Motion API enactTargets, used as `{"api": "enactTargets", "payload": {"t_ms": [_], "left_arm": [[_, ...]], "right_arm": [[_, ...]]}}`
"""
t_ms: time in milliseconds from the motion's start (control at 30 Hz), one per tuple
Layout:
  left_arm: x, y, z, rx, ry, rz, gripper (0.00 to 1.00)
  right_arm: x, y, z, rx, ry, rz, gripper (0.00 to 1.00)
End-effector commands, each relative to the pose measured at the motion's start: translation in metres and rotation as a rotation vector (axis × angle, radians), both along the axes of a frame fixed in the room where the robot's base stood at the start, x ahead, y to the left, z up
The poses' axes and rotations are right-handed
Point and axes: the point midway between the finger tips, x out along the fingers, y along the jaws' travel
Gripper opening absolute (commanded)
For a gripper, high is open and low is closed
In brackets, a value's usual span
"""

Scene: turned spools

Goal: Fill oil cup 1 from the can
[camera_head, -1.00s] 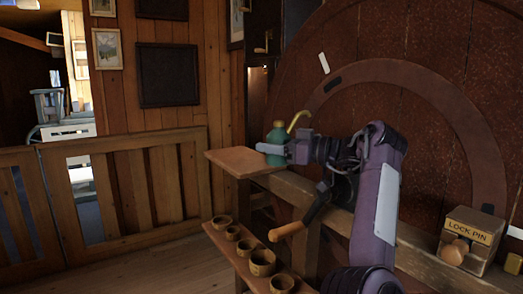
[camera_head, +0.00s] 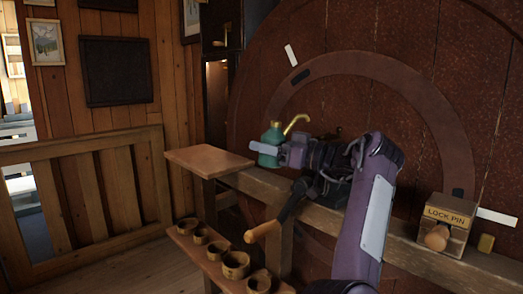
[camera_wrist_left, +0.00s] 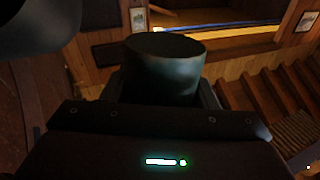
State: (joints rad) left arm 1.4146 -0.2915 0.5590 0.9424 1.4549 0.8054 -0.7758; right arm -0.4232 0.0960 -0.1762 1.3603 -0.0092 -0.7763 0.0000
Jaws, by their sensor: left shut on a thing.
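The can (camera_head: 272,137) is green with a curved brass spout (camera_head: 297,122) pointing right. My left gripper (camera_head: 267,150) is shut around its body and holds it upright by the right end of a small wooden shelf. In the left wrist view the can (camera_wrist_left: 165,78) stands between the jaws, dark and close; its spout is not seen there. Several small round brown cups (camera_head: 236,265) stand in a row on a low plank. I cannot read a number on any, so I cannot tell which is oil cup 1. My right gripper is not in view.
The small shelf top (camera_head: 208,158) is bare. A wooden beam (camera_head: 400,240) runs rightward from it, before a big red-brown wheel (camera_head: 400,90). A crank with a wooden handle (camera_head: 263,231) juts out below. A LOCK PIN box (camera_head: 446,215) sits at right. A wooden railing (camera_head: 85,195) stands left.

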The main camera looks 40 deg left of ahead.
Motion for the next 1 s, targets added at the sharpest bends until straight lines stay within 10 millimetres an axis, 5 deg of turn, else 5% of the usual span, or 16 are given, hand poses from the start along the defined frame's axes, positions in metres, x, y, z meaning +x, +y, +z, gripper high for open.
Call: {"api": "enactTargets", "payload": {"t_ms": [500,1000], "left_arm": [[0.021,-0.012,0.025,0.241,0.412,0.006,0.30],[0.026,-0.014,0.040,0.325,0.568,0.002,0.30]], "right_arm": [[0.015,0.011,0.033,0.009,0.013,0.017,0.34],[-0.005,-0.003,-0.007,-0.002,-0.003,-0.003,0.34]]}}
